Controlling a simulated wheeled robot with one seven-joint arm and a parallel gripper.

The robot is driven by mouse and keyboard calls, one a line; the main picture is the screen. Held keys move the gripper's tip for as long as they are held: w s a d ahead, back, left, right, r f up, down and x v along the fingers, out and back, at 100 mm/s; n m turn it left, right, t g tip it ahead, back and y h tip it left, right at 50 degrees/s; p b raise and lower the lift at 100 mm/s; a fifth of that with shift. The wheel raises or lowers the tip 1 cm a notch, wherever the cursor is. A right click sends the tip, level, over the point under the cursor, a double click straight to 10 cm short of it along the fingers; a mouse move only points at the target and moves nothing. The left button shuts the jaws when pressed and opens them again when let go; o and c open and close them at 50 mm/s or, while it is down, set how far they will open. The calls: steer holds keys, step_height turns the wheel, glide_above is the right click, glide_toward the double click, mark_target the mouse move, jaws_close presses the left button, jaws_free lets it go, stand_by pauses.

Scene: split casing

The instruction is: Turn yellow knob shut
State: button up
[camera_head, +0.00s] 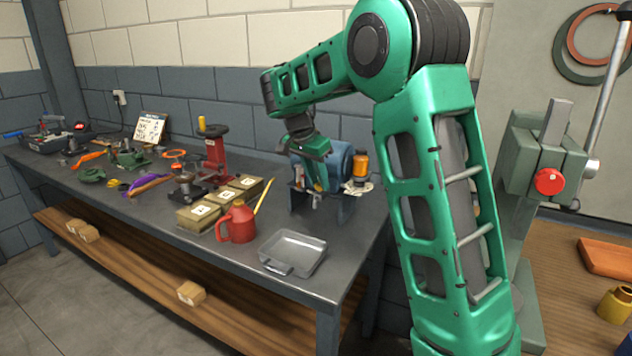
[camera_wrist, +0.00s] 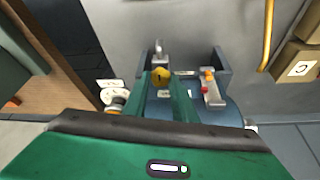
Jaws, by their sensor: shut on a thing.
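The yellow knob (camera_wrist: 161,75) shows in the wrist view on the near side of a blue casing (camera_wrist: 231,112). My gripper (camera_wrist: 160,81) has its two green fingers closed on either side of the knob. In the head view the blue casing (camera_head: 340,158) stands at the right end of the workbench, and my gripper (camera_head: 317,188) reaches down in front of it. How far the knob is turned, I cannot tell.
Beside the knob are a silver fitting (camera_wrist: 159,51) and an orange-and-red lever part (camera_wrist: 210,88). An orange-topped jar (camera_head: 360,168) stands right of the casing. A grey tray (camera_head: 293,253), a red watering can (camera_head: 238,223) and cardboard boxes (camera_head: 198,216) stand to the left.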

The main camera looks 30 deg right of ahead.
steer(key=shift+w+a, duration=0.15)
steer(key=shift+a, duration=0.1)
steer(key=o, duration=1)
steer(key=shift+o, duration=0.2)
steer(key=shift+d, duration=0.1)
steer(key=v, duration=1)
steer(key=shift+r, duration=0.3)
